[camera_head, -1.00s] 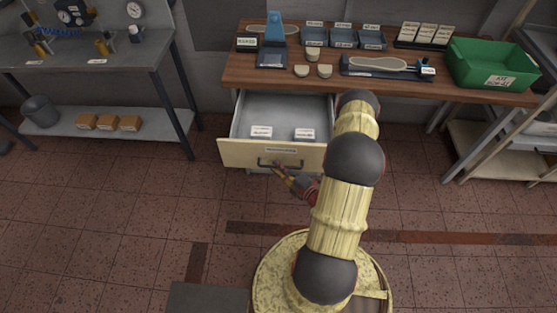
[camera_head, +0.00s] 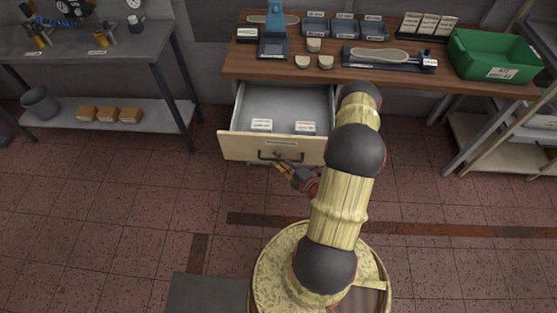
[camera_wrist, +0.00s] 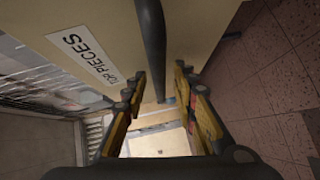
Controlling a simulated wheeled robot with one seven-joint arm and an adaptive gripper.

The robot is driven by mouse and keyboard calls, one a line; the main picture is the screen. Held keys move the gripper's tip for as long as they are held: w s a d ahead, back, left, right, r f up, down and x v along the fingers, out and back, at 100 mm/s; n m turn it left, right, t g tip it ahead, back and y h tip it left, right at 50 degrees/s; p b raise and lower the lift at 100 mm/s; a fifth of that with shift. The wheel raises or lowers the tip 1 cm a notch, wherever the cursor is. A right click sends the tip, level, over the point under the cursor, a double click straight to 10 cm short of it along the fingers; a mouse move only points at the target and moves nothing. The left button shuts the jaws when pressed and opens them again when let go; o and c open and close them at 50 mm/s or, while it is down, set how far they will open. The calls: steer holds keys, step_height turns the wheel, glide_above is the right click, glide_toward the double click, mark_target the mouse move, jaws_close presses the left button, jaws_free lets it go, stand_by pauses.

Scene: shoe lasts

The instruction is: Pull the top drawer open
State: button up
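The top drawer (camera_head: 232,118) of the wooden workbench stands well out, its grey inside showing two white-labelled items. Its cream front (camera_head: 240,147) has a dark bar handle (camera_head: 262,157). In the wrist view the front (camera_wrist: 60,20) carries a label (camera_wrist: 90,57) reading "TOP PIECES", and the handle (camera_wrist: 152,40) runs down from the top edge. My gripper (camera_head: 279,163) is at the handle, below the drawer front. In the wrist view its fingers (camera_wrist: 160,108) are spread apart, with the handle's end showing between them. I cannot tell whether either finger touches the handle.
The workbench top (camera_head: 400,82) holds a green bin (camera_head: 494,56), blue trays (camera_head: 343,28), a shoe last on a dark stand (camera_head: 388,58) and small pale pieces (camera_head: 313,45). A grey bench (camera_head: 90,47) stands left. Open tiled floor (camera_head: 120,215) lies in front.

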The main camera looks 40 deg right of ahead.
steer(key=s+r, duration=0.1)
steer(key=s, duration=1.1)
steer(key=shift+a+r, duration=0.3)
steer(key=shift+a, duration=0.1)
stand_by(0.4)
